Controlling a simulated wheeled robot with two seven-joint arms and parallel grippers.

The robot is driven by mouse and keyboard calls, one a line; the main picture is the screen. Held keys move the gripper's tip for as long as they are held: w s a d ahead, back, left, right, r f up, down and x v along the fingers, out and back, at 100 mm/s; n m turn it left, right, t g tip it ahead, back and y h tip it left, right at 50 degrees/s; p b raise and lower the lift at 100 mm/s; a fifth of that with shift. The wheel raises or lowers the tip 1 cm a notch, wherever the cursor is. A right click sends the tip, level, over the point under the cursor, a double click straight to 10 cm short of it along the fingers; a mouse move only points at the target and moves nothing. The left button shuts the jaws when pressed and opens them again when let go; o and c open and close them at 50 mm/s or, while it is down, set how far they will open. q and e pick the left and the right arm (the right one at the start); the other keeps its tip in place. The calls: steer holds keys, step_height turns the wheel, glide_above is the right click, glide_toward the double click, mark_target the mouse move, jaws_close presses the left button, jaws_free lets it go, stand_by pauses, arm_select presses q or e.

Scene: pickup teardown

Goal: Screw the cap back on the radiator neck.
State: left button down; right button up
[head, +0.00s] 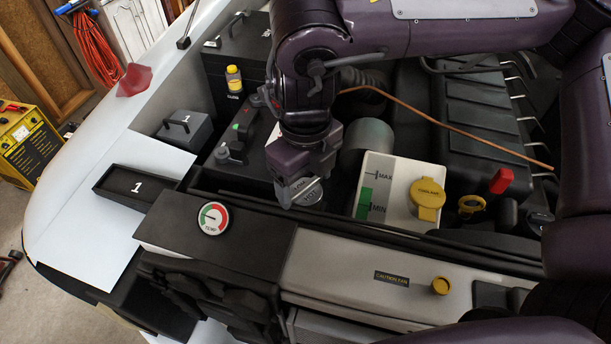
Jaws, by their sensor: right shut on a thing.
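My right gripper (301,186) points down in the engine bay, left of the coolant tank. It is shut on a grey metal cap (312,194) with lettering that seems to read HOT. The cap looks slightly tilted. The radiator neck is not clearly visible; the gripper, the cap and the dark front panel may hide it. I cannot tell whether the cap touches the neck. My left gripper is not in view.
A white coolant tank (393,188) with a yellow cap (427,197) stands close to the right. A temperature gauge (213,217) sits on the front panel. A black tray (136,187) marked 1 lies on the left fender. A copper-coloured line (450,128) crosses behind.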

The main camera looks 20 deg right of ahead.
steer(key=shift+f, duration=0.6)
stand_by(1.1)
steer(key=o, duration=1)
steer(key=shift+o, duration=0.2)
